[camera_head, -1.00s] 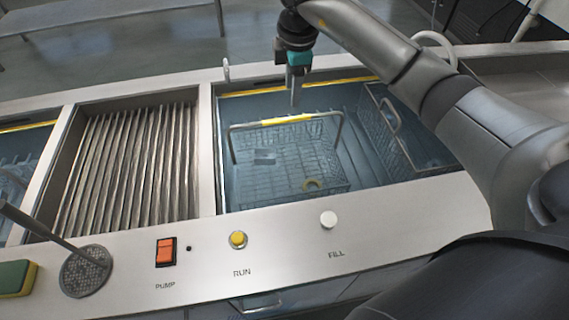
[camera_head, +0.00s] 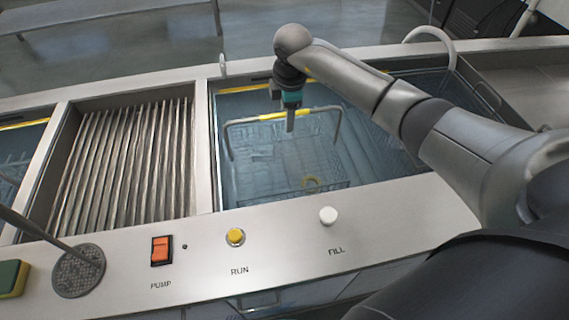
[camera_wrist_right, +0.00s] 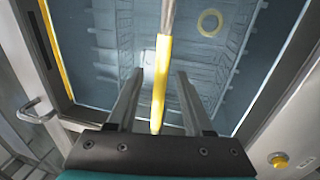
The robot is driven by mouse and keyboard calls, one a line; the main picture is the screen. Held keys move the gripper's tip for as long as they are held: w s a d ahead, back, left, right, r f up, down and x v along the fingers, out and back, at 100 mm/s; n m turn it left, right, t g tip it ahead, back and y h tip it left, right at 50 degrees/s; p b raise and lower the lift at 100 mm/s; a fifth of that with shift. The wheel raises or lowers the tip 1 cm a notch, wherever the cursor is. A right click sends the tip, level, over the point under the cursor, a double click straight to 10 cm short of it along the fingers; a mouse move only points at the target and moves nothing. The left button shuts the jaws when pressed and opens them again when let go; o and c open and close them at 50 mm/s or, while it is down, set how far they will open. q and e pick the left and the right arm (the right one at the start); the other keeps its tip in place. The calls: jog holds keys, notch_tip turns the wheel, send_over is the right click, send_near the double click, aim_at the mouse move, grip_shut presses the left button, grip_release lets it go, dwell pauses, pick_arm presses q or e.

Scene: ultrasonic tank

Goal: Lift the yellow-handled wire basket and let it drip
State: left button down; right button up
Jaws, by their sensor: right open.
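The wire basket (camera_head: 270,190) stands in the blue tank, its thin wire mesh faint in the water. Its raised handle has a yellow grip (camera_head: 272,117) on a grey metal bail. In the right wrist view, the yellow grip (camera_wrist_right: 160,85) runs lengthwise between the two fingers. My right gripper (camera_head: 290,128) is at the grip in the head view, fingers pointing down; it also shows in the wrist view (camera_wrist_right: 160,74). It is open, with a gap on each side of the grip. My left gripper is out of view.
A ribbed drain rack (camera_head: 125,165) lies left of the tank. The front panel carries an orange pump switch (camera_head: 162,250), a yellow run button (camera_head: 235,237) and a white fill button (camera_head: 328,215). A yellow ring (camera_head: 311,183) shows within the basket. My right arm covers the tank's right part.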

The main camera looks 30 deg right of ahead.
grip_shut()
dwell(0.3)
dwell(0.3)
jog(key=shift+w+r, duration=0.1)
jog(key=shift+r, duration=0.1)
